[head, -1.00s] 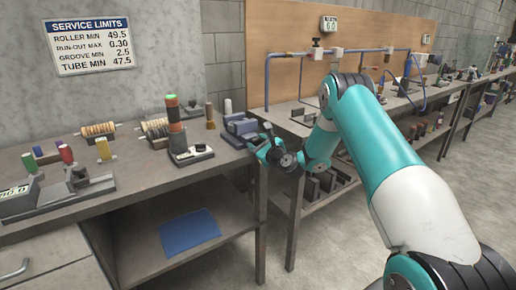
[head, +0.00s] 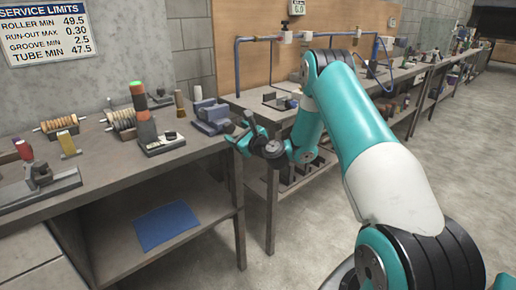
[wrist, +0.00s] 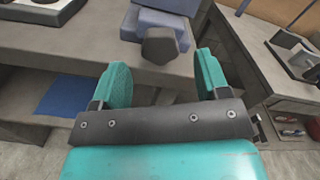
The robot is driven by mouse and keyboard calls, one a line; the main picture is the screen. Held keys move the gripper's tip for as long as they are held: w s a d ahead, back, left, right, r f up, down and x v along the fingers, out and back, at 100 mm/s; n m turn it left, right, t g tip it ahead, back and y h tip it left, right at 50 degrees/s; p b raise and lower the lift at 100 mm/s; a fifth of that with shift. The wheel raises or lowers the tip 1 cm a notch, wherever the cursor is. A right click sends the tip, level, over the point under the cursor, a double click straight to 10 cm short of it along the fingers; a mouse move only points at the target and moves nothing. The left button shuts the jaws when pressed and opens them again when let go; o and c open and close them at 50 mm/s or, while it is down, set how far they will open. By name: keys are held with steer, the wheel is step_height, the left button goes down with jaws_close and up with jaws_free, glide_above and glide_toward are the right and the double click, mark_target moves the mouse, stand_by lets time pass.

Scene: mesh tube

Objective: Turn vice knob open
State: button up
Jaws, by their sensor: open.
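The blue vice (head: 211,115) stands at the right end of the left workbench, near its front edge. Its dark hexagonal knob (wrist: 160,45) faces me in the wrist view, in front of the blue vice body (wrist: 158,20). My gripper (head: 241,128) is just off the bench edge beside the vice in the head view. In the wrist view my gripper (wrist: 162,72) is open, with one teal finger to each side of the knob's line. The fingers are empty. The knob appears ahead of the fingertips, nearer the right one; I cannot tell any contact.
Rollers (head: 62,122) and small coloured pieces lie further left. A blue cloth (head: 166,226) is on the lower shelf. A second bench (head: 262,100) stands to the right, beyond a gap.

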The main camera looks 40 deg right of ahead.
steer(key=s+b, duration=1.1)
steer(key=s, duration=0.1)
steer(key=shift+s+d, duration=0.2)
steer(key=shift+s, duration=0.2)
steer(key=shift+a, duration=0.1)
